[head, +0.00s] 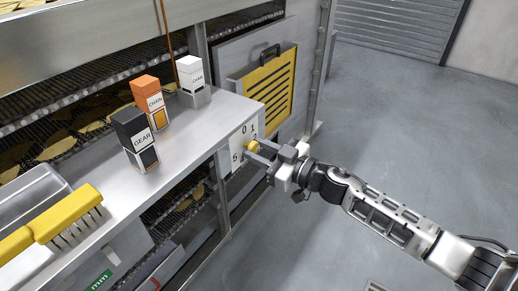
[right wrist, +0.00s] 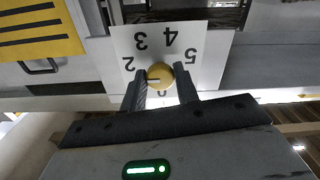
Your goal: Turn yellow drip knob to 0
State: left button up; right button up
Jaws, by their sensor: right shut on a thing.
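The yellow drip knob (head: 251,147) sits on a white numbered dial plate (head: 238,163) on the end face of the metal counter. In the right wrist view the knob (right wrist: 160,73) is between the two dark fingers of my right gripper (right wrist: 161,88), which is shut on it. A light mark on the knob points left in this view, toward the left finger, which hides the 1. My right gripper also shows in the head view (head: 265,157). My left gripper is out of view.
On the counter (head: 190,125) stand a black GEAR box (head: 135,137), an orange CHAIN box (head: 150,100) and a white CHAIN box (head: 191,76). A yellow brush (head: 68,213) lies near left. A yellow vented panel (head: 272,85) is behind the dial. The floor at right is clear.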

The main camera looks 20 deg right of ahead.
jog(key=n, duration=0.9)
jog(key=shift+d, duration=0.1)
jog(key=n, duration=0.3)
jog(key=shift+n, duration=0.3)
jog(key=n+b, duration=0.1)
jog(key=n, duration=0.3)
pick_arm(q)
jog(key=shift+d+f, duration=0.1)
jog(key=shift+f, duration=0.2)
pick_arm(e)
jog(key=shift+n, duration=0.7)
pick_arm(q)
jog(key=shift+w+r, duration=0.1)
pick_arm(e)
jog(key=o, duration=1)
jog(key=shift+r, duration=0.1)
jog(key=shift+c, duration=0.2)
pick_arm(q)
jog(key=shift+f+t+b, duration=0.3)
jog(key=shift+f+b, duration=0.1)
jog(key=shift+b, duration=0.8)
pick_arm(e)
jog(key=v, duration=1.6)
